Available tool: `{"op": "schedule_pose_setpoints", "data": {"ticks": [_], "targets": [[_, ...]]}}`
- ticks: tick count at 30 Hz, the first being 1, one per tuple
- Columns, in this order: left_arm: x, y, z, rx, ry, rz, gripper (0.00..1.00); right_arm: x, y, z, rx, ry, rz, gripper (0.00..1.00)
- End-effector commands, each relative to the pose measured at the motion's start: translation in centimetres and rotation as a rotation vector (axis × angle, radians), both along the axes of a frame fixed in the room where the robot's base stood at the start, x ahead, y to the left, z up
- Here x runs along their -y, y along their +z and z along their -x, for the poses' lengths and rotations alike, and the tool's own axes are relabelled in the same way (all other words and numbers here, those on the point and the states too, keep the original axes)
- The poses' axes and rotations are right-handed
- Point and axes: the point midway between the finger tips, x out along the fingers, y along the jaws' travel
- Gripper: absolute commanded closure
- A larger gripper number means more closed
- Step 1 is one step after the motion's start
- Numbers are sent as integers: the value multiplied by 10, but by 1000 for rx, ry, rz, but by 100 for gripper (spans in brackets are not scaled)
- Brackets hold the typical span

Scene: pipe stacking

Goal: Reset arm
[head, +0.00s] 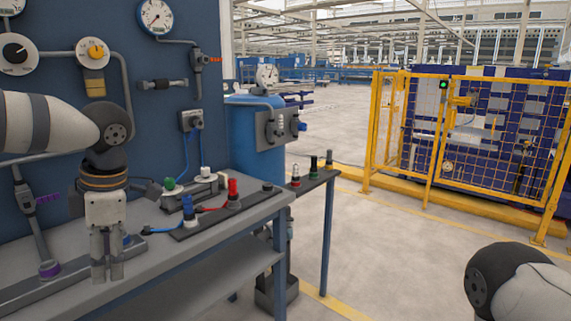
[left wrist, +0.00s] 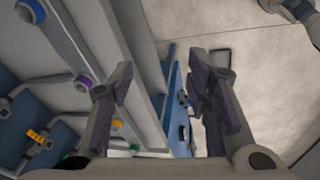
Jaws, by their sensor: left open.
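My left gripper (head: 107,270) hangs pointing down in front of the workbench's front edge in the head view. Its fingers also show in the left wrist view (left wrist: 160,90), spread apart with nothing between them. The gripper is open and empty. My right arm shows only as a dark joint and white link at the bottom right of the head view; its gripper is out of the picture.
Gauges and pipes cover the blue wall panel (head: 70,70) behind.

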Motion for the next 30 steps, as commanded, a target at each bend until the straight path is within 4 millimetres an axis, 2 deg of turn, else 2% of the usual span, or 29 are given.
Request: {"op": "schedule_pose_setpoints", "data": {"ticks": [1, 4, 5, 6, 7, 8, 9, 11, 13, 14, 15, 18, 21, 24, 30], "targets": [[-11, -40, -1, -19, -87, -140, 56, 0, -1, -1, 0, 0, 0, 68], [-27, -117, 1, -35, -389, -408, 56, 0, -2, -2, 4, 0, 0, 68], [-27, -141, 5, -41, -513, -466, 56, 0, -2, -2, 4, 0, 0, 68], [-22, -174, 14, -54, -697, -518, 56, 0, -2, -2, 4, 0, 0, 68], [-15, -199, 25, -66, -839, -534, 56, 0, -2, -2, 3, 0, 0, 68], [-6, -222, 38, -77, -977, -533, 56, 0, -2, -2, 3, 0, 0, 68], [7, -250, 60, -99, -1149, -509, 56, 0, -2, -1, 2, 0, 0, 68], [25, -286, 103, -136, -1383, -432, 56, 0, -1, -1, 1, 0, 0, 68], [45, -317, 161, -187, -1616, -302, 56, 0, -1, -1, 1, 0, 0, 68], [51, -327, 187, -208, -1703, -238, 56, 0, -1, -1, 2, 0, 0, 68], [59, -335, 222, -239, -1806, -149, 56, 0, -1, -1, 2, 0, 0, 68], [69, -342, 299, -308, -1991, 63, 56, 0, -1, -1, 3, 0, 0, 68], [73, -338, 350, -353, -2095, 219, 56, 0, -1, -1, 3, 0, 0, 68], [75, -333, 374, -373, -2139, 297, 56, 0, -1, -1, 2, 0, 0, 68], [75, -333, 378, -374, -2148, 312, 56, 0, -1, -1, 2, 0, 0, 68]]}}
